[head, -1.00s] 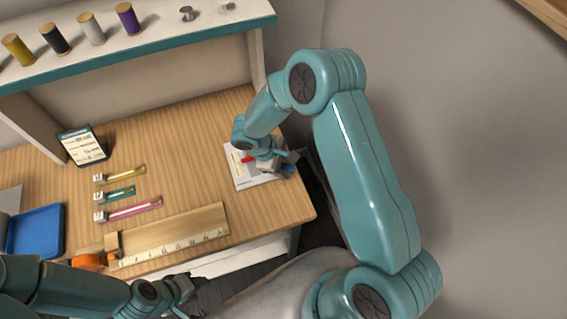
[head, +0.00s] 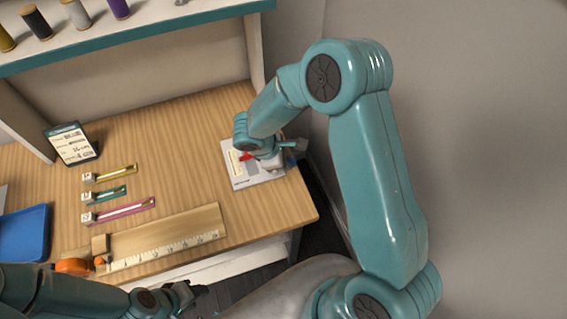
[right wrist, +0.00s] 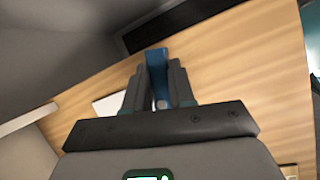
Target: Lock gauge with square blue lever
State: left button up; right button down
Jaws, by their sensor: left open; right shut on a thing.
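A pale plate (head: 243,176) with a yellowish strip and a red part (head: 246,156) lies at the right end of the wooden table; I take it for the gauge. My right gripper (head: 282,158) is low over the plate's right side, and my wrist hides part of it. In the right wrist view, the fingers (right wrist: 161,88) are shut on a blue lever (right wrist: 156,62) that sticks out past the fingertips. The lever's base is hidden. My left gripper (head: 190,292) is open and empty in front of the table's front edge.
Yellow (head: 112,172), teal (head: 106,194) and pink (head: 122,210) slide gauges lie left of the plate. A ruler (head: 165,250), an orange item (head: 74,266), a blue tray (head: 24,235) and a card stand (head: 72,143) are further left. The table's middle is clear.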

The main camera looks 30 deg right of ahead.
jog(key=shift+w+d+r, duration=0.1)
jog(key=shift+r, duration=0.05)
jog(key=c, duration=1)
grip_release()
jog(key=shift+o, duration=0.2)
jog(key=v, duration=1.6)
jog(key=shift+r+b, duration=0.15)
jog(key=shift+b, duration=0.15)
